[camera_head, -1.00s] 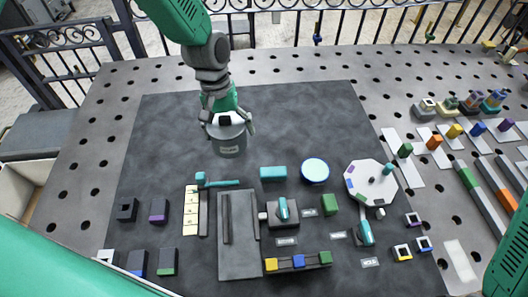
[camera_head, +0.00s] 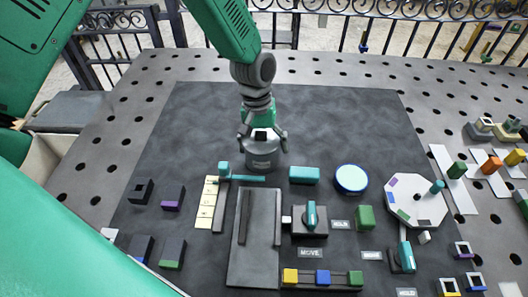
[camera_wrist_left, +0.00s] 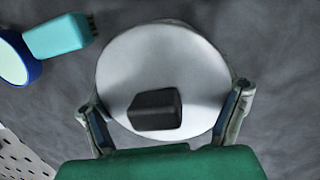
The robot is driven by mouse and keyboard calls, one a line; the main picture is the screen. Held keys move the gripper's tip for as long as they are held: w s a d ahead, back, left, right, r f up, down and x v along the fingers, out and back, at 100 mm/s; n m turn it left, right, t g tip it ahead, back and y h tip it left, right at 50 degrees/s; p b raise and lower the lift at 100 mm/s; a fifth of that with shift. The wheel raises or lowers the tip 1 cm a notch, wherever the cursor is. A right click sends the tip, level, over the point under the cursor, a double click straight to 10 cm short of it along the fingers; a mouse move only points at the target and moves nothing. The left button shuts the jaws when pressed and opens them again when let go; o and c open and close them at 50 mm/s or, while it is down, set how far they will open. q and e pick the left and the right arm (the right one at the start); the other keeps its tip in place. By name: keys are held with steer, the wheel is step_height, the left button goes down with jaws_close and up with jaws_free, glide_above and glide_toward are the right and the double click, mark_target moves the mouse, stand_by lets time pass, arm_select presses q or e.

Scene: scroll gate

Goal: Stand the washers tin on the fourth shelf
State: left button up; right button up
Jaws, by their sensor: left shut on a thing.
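A grey round tin (camera_head: 262,158) with a black knob on its lid is in my left gripper (camera_head: 262,140), over the dark mat. The small label on its side is too blurred to read, so I cannot tell whether it is the washers tin. In the left wrist view the pale lid (camera_wrist_left: 160,70) fills the middle, with a finger at each side. I cannot tell whether the tin's base touches the mat. No shelf is recognisable in these views. My right gripper is not in view.
Near the tin are a teal-handled tool (camera_head: 240,178), a teal block (camera_head: 304,174) and a blue-rimmed disc (camera_head: 351,178). Nearer me are a grey track plate (camera_head: 255,260), a lever box (camera_head: 310,222) and an octagonal dial (camera_head: 414,202). The mat behind the tin (camera_head: 320,115) is clear.

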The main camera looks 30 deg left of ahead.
arm_select(q)
steer(key=shift+d, duration=0.15)
steer(key=o, duration=1.3)
steer(key=shift+w+d, duration=0.1)
steer(key=shift+d, duration=0.05)
steer(key=shift+o, duration=0.2)
steer(key=shift+r, duration=0.1)
